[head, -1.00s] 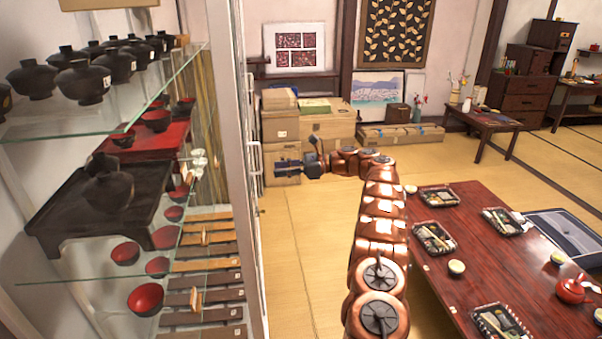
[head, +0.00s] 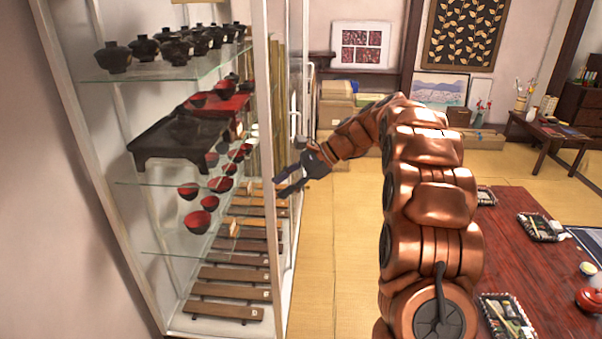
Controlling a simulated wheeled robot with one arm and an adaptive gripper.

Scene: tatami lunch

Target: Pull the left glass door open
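The white-framed glass cabinet (head: 262,130) stands at the left. I look through its near side at the shelves, and its front faces right, seen almost edge-on. The left glass door is hard to tell from the frame at this angle. A slim white upright handle (head: 293,118) shows on the front. My gripper (head: 280,188) is beside the cabinet front, lower in the picture than this handle. Its two dark fingers are apart, pointing left towards the front frame, with nothing seen between them. I cannot tell whether the fingertips touch the cabinet.
Black lidded bowls (head: 175,50), red bowls (head: 197,221) and a black stand (head: 180,143) sit on the glass shelves. A low dark-red table (head: 515,265) with lunch trays is at the right. Tatami floor (head: 335,215) lies clear between cabinet and table. Boxes (head: 335,105) stand behind.

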